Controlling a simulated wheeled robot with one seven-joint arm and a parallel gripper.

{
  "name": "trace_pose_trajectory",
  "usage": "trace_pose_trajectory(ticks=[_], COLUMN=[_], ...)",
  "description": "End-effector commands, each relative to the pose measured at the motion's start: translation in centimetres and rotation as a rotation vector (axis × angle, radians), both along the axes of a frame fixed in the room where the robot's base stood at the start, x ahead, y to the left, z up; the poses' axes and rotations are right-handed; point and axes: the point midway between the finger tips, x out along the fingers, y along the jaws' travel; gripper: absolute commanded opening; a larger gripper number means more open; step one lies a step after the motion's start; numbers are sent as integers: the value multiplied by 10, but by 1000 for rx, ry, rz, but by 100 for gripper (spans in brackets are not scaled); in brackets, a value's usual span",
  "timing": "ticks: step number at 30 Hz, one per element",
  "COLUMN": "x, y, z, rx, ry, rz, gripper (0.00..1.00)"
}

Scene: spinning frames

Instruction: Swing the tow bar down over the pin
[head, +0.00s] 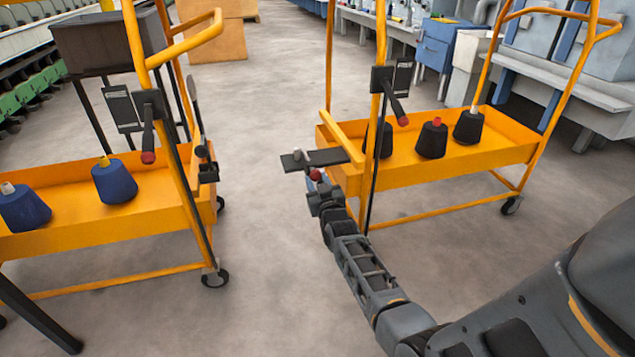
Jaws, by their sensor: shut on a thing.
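Two orange carts stand apart, a left cart (110,225) and a right cart (460,165). A dark upright bar (196,105) at the left cart's right end looks like a tow bar. A dark flat plate (328,157) juts left from the right cart's near end. A small grey stub, seemingly the pin (297,155), stands on its left end. The upright bar is apart from this stub. My gripper (316,181) is just below the plate, shut on a small red knob (315,175). My fingers partly hide the knob, and I cannot tell what it belongs to.
Both carts carry cones of yarn, blue on the left cart (114,184) and black on the right (431,143). Brake-like levers with red ends hang on both posts. Bare floor (265,255) lies between the carts. Machines line the back.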

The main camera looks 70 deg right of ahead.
Motion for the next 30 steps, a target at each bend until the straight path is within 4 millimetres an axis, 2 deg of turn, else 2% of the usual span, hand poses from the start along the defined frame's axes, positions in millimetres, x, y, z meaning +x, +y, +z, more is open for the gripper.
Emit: trace_pose_trajectory(ticks=[1,19,28,30], x=[-3,-2,0,0], y=[4,5,3,2], z=[-18,-18,-10,-8], rx=[28,28,16,14], ry=[27,28,16,14], rz=[4,5,4,4], gripper=[0,0,0,6])
